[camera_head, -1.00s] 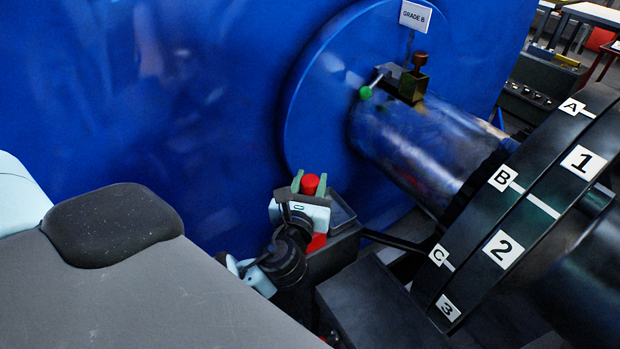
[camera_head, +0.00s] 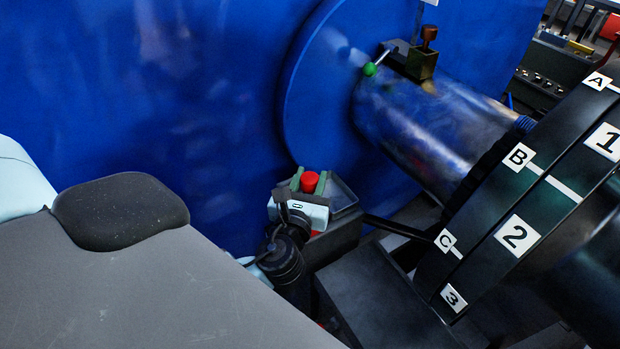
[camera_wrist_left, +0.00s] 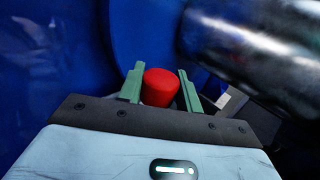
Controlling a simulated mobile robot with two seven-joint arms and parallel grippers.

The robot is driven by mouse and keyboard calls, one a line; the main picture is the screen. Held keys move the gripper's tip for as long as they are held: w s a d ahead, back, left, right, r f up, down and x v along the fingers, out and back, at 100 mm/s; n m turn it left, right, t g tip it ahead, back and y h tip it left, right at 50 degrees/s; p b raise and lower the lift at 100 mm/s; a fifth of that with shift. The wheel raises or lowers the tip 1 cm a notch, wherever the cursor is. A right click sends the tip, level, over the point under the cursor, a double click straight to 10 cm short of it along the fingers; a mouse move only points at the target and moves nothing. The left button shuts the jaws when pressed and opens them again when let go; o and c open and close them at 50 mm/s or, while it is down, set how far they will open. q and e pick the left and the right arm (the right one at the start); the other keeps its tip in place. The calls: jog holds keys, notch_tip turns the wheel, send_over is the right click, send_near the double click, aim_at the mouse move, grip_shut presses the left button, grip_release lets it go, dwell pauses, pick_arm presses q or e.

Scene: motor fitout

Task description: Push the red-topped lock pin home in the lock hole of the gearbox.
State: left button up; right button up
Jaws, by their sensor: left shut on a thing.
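The red-topped lock pin (camera_head: 309,182) shows as a red cap between the green fingers of my left gripper (camera_head: 310,180). In the left wrist view the red cap (camera_wrist_left: 160,87) stands between the two fingers (camera_wrist_left: 161,84), and my gripper is shut on it. The pin's shank is hidden. The gripper is at a small dark tray, low in front of the blue housing. A black ring marked A, B, C and 1, 2, 3 (camera_head: 540,205) stands to the right; I cannot tell whether it belongs to the gearbox. No lock hole can be made out. My right gripper is not in view.
A thick metal shaft (camera_head: 430,120) runs from the blue housing (camera_head: 190,90) toward the black ring. On it sit a bracket with a brown knob (camera_head: 428,38) and a green-tipped lever (camera_head: 370,69). The dark tray (camera_head: 345,192) is close beside my gripper.

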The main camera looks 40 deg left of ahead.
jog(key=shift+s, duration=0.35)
pick_arm(q)
jog(key=shift+p, duration=0.3)
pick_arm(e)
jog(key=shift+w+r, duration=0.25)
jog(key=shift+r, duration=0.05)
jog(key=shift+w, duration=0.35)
pick_arm(q)
jog(key=shift+r, duration=0.1)
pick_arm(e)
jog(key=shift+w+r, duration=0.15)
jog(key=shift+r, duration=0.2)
pick_arm(q)
jog(key=shift+p, duration=0.3)
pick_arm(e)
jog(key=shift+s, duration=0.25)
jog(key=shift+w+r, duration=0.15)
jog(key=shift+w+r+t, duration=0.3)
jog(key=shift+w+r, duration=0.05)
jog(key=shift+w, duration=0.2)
pick_arm(q)
jog(key=shift+f, duration=0.2)
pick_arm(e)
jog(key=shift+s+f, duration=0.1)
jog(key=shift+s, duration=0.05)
